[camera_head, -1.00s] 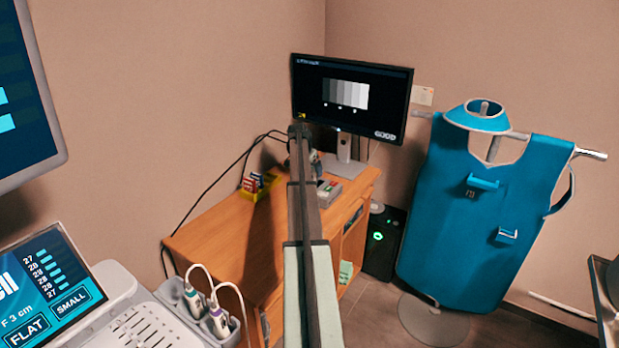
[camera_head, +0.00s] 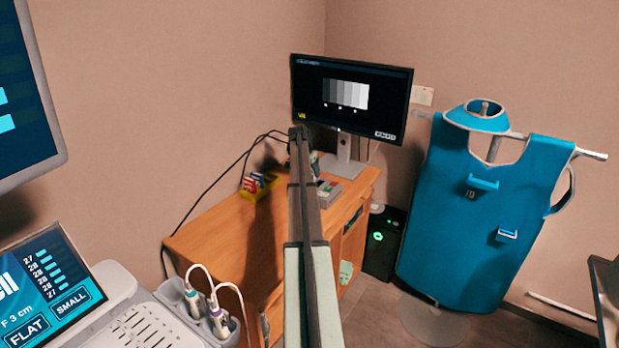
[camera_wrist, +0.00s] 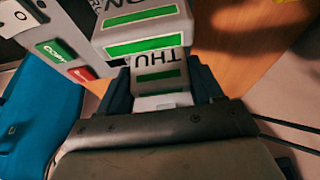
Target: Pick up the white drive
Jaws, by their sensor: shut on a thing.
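In the wrist view, the dark fingers of my gripper (camera_wrist: 161,88) stand on either side of a whitish drive (camera_wrist: 160,72) marked THU with a green stripe. My gripper is shut on it. A paler white part of it shows low between the fingers. Another whitish block (camera_wrist: 143,22) with a green stripe and letters ending in ON is just above it in the picture and covers part of the view. In the head view my arm hides the gripper and the drive.
A grey device (camera_wrist: 68,45) with a green COPY key and a red key is left of the fingers. The wooden desk (camera_head: 215,235) holds a monitor (camera_head: 350,100), a yellow holder (camera_head: 258,186) with red and blue items, and a grey box (camera_head: 345,188). A blue apron (camera_head: 470,235) hangs at right.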

